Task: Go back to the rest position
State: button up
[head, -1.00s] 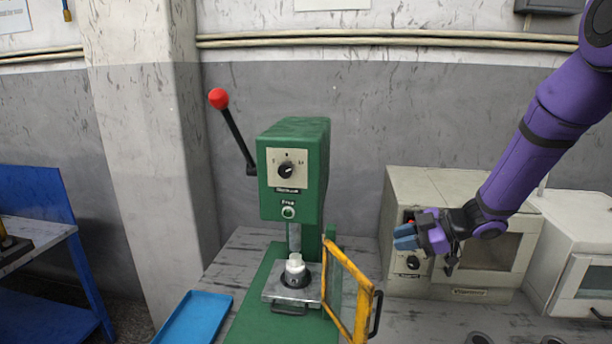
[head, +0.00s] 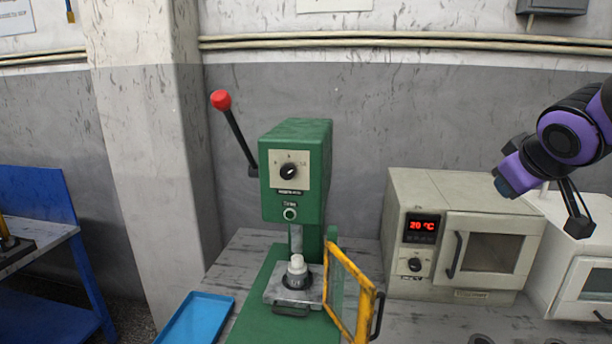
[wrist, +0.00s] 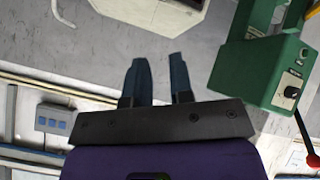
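My gripper (head: 502,190) is at the right of the head view, in the air in front of the wall and above the beige oven's right end. In the wrist view my gripper (wrist: 160,75) shows its two dark blue fingers apart with nothing between them. My purple arm reaches in from the right edge of the head view.
A green press (head: 295,170) with a red-knobbed lever stands on the bench; a white part (head: 297,264) sits on its plate. Its yellow-framed guard (head: 366,300) stands open. The beige oven (head: 395,260) reads 20 °C. A blue tray (head: 195,318) lies front left.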

jog(key=s+a+m+g+y, duration=0.1)
jog(key=s+a+m+g, duration=0.1)
jog(key=s, duration=0.6)
jog(key=s+a+f+m+g+y, duration=0.1)
jog(key=s+a+g, duration=0.1)
jog(key=s, duration=0.7)
jog(key=shift+a+m, duration=0.15)
jog(key=shift+m, duration=0.25)
